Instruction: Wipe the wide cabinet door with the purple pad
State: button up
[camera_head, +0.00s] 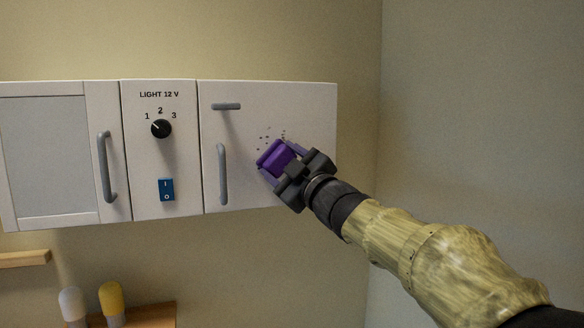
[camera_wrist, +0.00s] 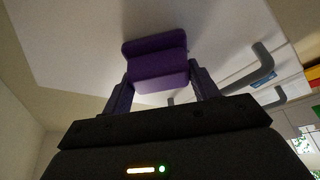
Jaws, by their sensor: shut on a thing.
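My gripper (camera_head: 277,163) is shut on the purple pad (camera_head: 275,156) in front of the wide cabinet door (camera_head: 300,110), at the right of the wall cabinet. The pad also shows between the two fingers in the wrist view (camera_wrist: 157,62), close to the white door surface. I cannot tell whether it touches the door. Small dark specks (camera_head: 268,134) lie on the door just above the pad. The pad and gripper hide part of the door's lower middle.
The door has a grey vertical handle (camera_head: 222,174) left of the pad and a short horizontal bar (camera_head: 226,106) above. To the left are a dial (camera_head: 161,128), a blue switch (camera_head: 167,189) and another handle (camera_head: 106,166). A wall is at right.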

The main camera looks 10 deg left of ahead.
jog(key=shift+s+a, duration=0.15)
jog(key=shift+a, duration=0.1)
jog(key=shift+s+a+b, duration=0.5)
jog(key=shift+a+b, duration=0.05)
jog(key=shift+a, duration=0.25)
jog(key=shift+s+a+b, duration=0.5)
jog(key=shift+a, duration=0.3)
jog(key=shift+r, duration=0.1)
jog(key=shift+r+p, duration=0.8)
jog(key=shift+p, duration=0.1)
jog(key=shift+w, duration=0.1)
jog(key=shift+w+d+f+p, duration=0.1)
jog(key=shift+w+d+p, duration=0.35)
jog(key=shift+d, duration=0.4)
jog(key=shift+w+d+p, duration=0.3)
jog(key=shift+w+d, duration=0.2)
jog(key=shift+d, duration=0.3)
